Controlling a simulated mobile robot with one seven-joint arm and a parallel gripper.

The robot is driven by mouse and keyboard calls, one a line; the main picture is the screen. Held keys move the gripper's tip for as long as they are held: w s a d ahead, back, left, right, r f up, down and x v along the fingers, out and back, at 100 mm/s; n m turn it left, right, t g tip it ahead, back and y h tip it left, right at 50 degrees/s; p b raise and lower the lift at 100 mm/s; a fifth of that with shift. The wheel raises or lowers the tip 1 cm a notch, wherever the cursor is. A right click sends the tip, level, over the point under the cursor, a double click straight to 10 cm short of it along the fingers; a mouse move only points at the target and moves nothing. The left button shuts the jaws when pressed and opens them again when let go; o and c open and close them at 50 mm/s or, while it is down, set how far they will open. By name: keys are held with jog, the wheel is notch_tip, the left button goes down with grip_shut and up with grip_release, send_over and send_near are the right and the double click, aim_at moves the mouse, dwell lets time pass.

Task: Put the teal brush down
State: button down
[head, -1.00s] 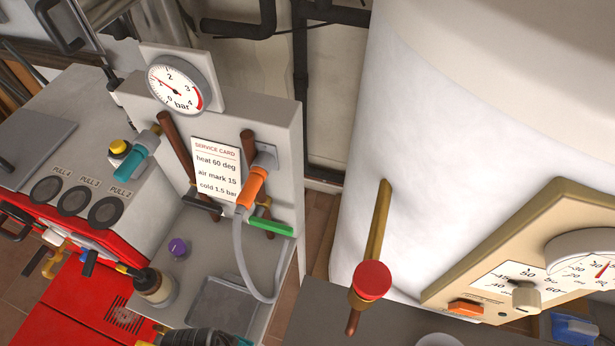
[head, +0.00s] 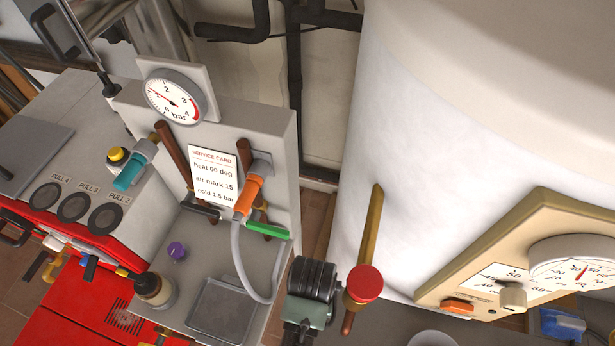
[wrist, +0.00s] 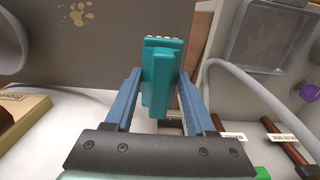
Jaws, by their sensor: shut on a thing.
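The teal brush (wrist: 160,70) shows in the wrist view, upright in the picture, with a row of pale bristle tips along its far end. My gripper (wrist: 160,92) is shut on it, with one blue finger on each side. In the head view my dark ribbed wrist (head: 313,280) is at bottom centre, just left of the red-capped valve; the fingers and brush cannot be made out there. In the wrist view a grey surface (wrist: 70,62) with a yellowish stain lies beyond and left of the brush. I cannot tell how high the brush is above it.
A metal tray (head: 222,311) and purple knob (head: 177,251) sit on the grey bench at left. A grey hose (head: 240,262) loops from the orange handle (head: 249,190). The red-capped valve (head: 365,284) stands close to my wrist. The white tank (head: 450,150) fills the right.

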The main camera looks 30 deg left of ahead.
jog(key=f, duration=0.6)
jog(key=shift+s+f, duration=0.2)
jog(key=shift+f, duration=0.05)
jog(key=shift+w+f, duration=0.1)
jog(key=shift+w, duration=0.05)
jog(key=shift+f, duration=0.15)
jog(key=shift+f, duration=0.15)
jog(key=shift+c, duration=1.2)
grip_release()
notch_tip(320, 180, up, 12)
jog(key=shift+r+p, duration=0.2)
jog(key=shift+p, duration=0.35)
